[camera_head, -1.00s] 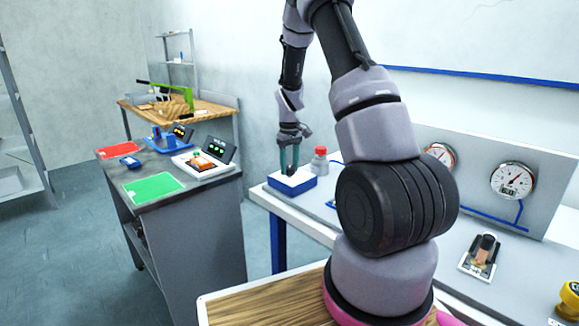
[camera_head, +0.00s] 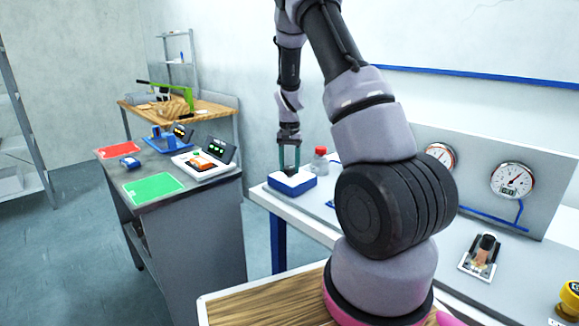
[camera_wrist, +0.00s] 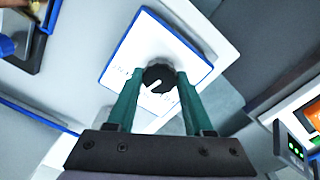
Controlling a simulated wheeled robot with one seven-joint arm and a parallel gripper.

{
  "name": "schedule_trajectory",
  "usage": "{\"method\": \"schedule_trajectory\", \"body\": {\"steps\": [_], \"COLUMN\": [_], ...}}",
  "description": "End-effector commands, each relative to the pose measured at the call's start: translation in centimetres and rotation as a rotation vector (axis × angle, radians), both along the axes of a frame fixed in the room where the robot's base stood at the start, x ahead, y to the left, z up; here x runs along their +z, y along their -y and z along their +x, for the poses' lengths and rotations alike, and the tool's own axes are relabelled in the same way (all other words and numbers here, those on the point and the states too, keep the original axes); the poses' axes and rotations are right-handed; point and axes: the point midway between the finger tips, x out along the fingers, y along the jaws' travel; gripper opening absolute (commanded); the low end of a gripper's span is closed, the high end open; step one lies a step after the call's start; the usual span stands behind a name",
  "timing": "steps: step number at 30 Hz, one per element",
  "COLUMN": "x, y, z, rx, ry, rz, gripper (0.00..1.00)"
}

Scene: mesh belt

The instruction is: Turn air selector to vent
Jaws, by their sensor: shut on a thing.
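The air selector is a black round knob (camera_wrist: 158,77) with a white pointer mark, on a white panel with blue sides (camera_wrist: 128,66). In the head view this selector box (camera_head: 292,183) sits at the left end of the white bench. My gripper (camera_wrist: 157,79) points down at the box, its two green fingers shut on the knob from both sides. Faint lettering shows on the panel in the wrist view, partly hidden by the fingers and too blurred to read.
A red-capped bottle (camera_head: 320,161) stands close behind the box. Two round gauges, one at the right (camera_head: 512,180), are on the grey back panel. A grey cabinet (camera_head: 185,225) with green and red mats stands to the left, across a floor gap.

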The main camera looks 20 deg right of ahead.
Motion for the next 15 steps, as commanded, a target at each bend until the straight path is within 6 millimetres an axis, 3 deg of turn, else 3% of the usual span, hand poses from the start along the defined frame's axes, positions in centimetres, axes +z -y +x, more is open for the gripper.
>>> {"method": "schedule_trajectory", "body": {"steps": [15], "x": [0.07], "y": [0.01], "z": [0.10], "rx": [-0.424], "ry": [0.003], "rz": [-0.001], "gripper": [0.00]}}
